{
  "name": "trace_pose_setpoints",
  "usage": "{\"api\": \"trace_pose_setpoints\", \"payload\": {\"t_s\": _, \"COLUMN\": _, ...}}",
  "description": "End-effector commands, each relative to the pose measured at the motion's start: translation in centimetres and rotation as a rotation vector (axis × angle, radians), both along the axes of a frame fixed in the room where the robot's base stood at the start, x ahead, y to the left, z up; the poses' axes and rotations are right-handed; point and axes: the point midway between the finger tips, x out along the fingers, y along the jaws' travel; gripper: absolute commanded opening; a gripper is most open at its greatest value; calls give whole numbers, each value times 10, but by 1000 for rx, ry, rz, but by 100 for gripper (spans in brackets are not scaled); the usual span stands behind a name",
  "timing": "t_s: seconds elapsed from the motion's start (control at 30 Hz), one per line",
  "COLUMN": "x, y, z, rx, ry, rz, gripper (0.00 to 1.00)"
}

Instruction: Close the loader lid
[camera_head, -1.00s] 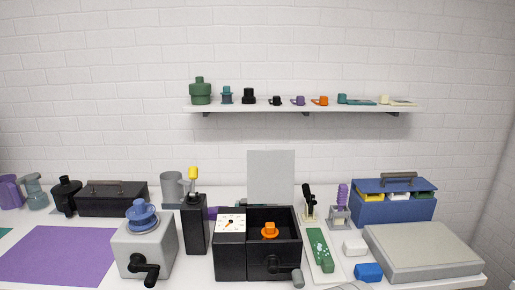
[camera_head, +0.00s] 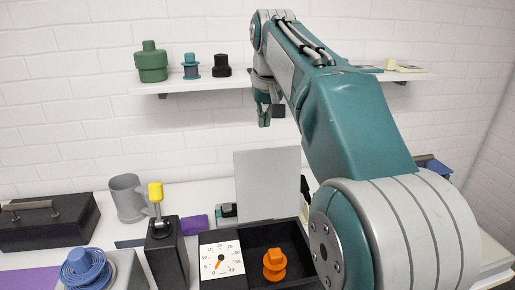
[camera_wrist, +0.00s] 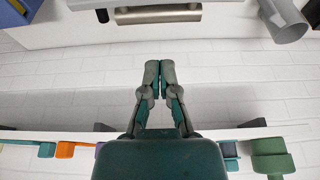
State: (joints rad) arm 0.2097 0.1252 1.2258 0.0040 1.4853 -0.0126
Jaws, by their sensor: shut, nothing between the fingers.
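The loader is a black box (camera_head: 262,246) low in the middle of the head view, with an orange stepped piece (camera_head: 274,264) inside its open well. Its lid is a flat light-grey panel (camera_head: 268,185), standing upright at the back of the well. My gripper (camera_head: 265,118) is above the lid's top edge in the picture, in front of the wall and below shelf height, apart from the lid. In the wrist view my gripper (camera_wrist: 160,68) has its fingertips together with nothing between them. My arm hides the loader's right side.
A dial (camera_head: 221,262) sits left of the well. A black post with a yellow knob (camera_head: 155,192) and a grey mug (camera_head: 127,199) stand further left. The wall shelf (camera_head: 185,107) carries a green bottle (camera_head: 151,63) and small pieces. My arm covers the bench's right side.

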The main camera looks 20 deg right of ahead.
Motion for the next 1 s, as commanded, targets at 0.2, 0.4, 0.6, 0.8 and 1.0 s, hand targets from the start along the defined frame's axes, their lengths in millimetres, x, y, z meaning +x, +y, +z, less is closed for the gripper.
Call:
{"api": "trace_pose_setpoints", "payload": {"t_s": 0.2, "x": 7, "y": -3, "z": -11, "rx": 1, "ry": 4, "rz": -3, "gripper": 0}}
{"api": "trace_pose_setpoints", "payload": {"t_s": 0.4, "x": 18, "y": -5, "z": -46, "rx": 1, "ry": 6, "rz": -3, "gripper": 0}}
{"api": "trace_pose_setpoints", "payload": {"t_s": 0.6, "x": 28, "y": -7, "z": -78, "rx": 1, "ry": 5, "rz": -3, "gripper": 0}}
{"api": "trace_pose_setpoints", "payload": {"t_s": 0.8, "x": 33, "y": -8, "z": -93, "rx": 1, "ry": 3, "rz": -3, "gripper": 0}}
{"api": "trace_pose_setpoints", "payload": {"t_s": 1.0, "x": 33, "y": -8, "z": -95, "rx": 0, "ry": 1, "rz": -3, "gripper": 0}}
